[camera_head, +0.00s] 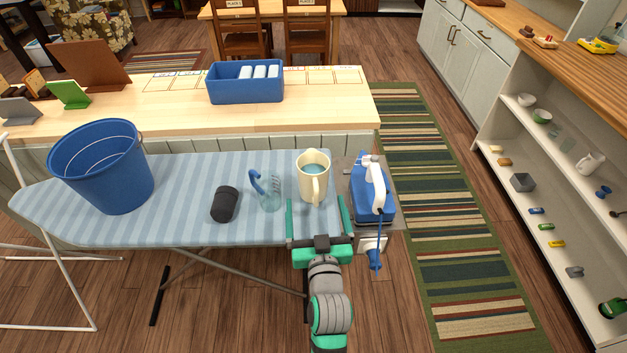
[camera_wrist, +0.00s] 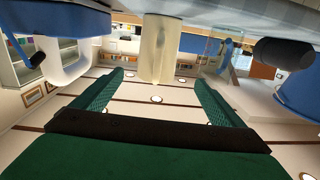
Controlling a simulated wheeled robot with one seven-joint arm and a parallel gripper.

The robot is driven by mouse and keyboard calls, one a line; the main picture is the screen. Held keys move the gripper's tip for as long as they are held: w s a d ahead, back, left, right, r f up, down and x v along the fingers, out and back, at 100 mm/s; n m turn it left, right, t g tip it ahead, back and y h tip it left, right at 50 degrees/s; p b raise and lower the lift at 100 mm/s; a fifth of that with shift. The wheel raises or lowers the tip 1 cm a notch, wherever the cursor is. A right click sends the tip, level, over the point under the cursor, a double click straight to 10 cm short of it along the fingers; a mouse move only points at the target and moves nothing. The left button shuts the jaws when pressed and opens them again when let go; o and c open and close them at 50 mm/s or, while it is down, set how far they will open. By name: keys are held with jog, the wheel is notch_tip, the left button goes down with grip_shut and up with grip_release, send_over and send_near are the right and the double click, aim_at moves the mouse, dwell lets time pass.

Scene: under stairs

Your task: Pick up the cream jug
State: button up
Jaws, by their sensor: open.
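The cream jug (camera_head: 313,168) stands upright near the right end of the striped ironing board (camera_head: 180,228), with its handle facing me and a bluish surface inside. My gripper (camera_head: 316,202) is open and empty just in front of the jug, with its two fingers pointing toward it. In the wrist view, which appears upside down, the jug (camera_wrist: 160,48) is centred just beyond the open gripper (camera_wrist: 160,80). I cannot tell whether the fingertips reach beside its body.
A blue-and-white iron (camera_head: 372,190) sits close on the jug's right. A clear blue-handled jug (camera_head: 268,192) stands close on its left, then a dark cylinder (camera_head: 225,204) and a blue bucket (camera_head: 105,170). A counter with a blue bin (camera_head: 245,92) lies behind.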

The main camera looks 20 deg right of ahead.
aim_at(317, 189)
jog(key=shift+w+d+r, duration=0.55)
jog(key=shift+w+r, duration=0.15)
jog(key=shift+r, duration=0.05)
jog(key=x, duration=0.4)
jog(key=shift+w+d+r, duration=0.1)
jog(key=shift+w+r, duration=0.05)
jog(key=shift+x, duration=3.35)
jog(key=shift+s, duration=0.2)
jog(key=c, duration=1.7)
jog(key=shift+r, duration=0.2)
jog(key=shift+c, duration=0.2)
